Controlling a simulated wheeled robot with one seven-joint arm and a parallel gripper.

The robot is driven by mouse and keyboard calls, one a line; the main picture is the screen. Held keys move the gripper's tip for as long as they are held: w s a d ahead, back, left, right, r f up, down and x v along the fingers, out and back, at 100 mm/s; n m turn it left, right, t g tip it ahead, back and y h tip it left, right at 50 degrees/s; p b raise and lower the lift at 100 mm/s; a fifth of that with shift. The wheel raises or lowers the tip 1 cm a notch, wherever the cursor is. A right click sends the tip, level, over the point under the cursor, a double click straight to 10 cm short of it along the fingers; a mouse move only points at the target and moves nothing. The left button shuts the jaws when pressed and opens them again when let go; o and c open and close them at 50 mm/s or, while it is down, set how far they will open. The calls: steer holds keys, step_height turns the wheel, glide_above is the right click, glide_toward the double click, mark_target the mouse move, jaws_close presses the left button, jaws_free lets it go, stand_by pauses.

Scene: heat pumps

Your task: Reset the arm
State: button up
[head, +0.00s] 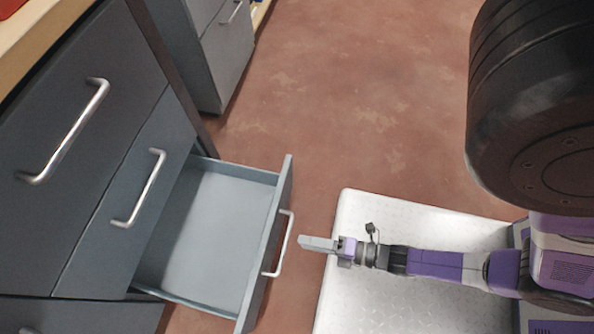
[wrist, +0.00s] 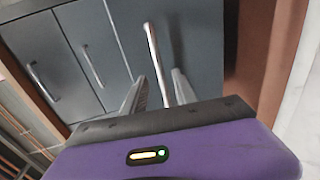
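My arm reaches left from the right side of the head view, and my gripper (head: 303,243) is in front of the pulled-out drawer (head: 203,232). The fingertips are just right of the drawer's silver bar handle (head: 289,238), with a small gap showing. In the wrist view my gripper (wrist: 158,88) has its two fingers apart. The drawer handle (wrist: 151,50) lines up between them against the grey drawer front (wrist: 190,45). I see nothing held. The drawer is open and looks empty.
The grey cabinet (head: 75,135) with closed upper drawers stands at the left under a wooden top (head: 45,38). Another grey cabinet (head: 225,60) stands farther back. The reddish floor (head: 370,110) is clear in the middle.

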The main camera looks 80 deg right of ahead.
steer(key=shift+s+r, duration=0.1)
steer(key=shift+s, duration=0.4)
steer(key=w+d+r+m+h, duration=0.1)
steer(key=w+d+r+m, duration=0.1)
steer(key=w+r+m, duration=0.45)
steer(key=s+a+r+m+p, duration=0.1)
steer(key=r+m+p, duration=0.4)
steer(key=r+p, duration=0.9)
steer(key=s+a+r+m+y+p, duration=0.1)
steer(key=r+m+p, duration=0.5)
steer(key=r, duration=3.2)
steer(key=s+a+p, duration=0.1)
steer(key=p, duration=0.7)
steer(key=shift+a+r+g, duration=0.25)
steer(key=shift+r+g, duration=0.1)
steer(key=shift+g, duration=0.05)
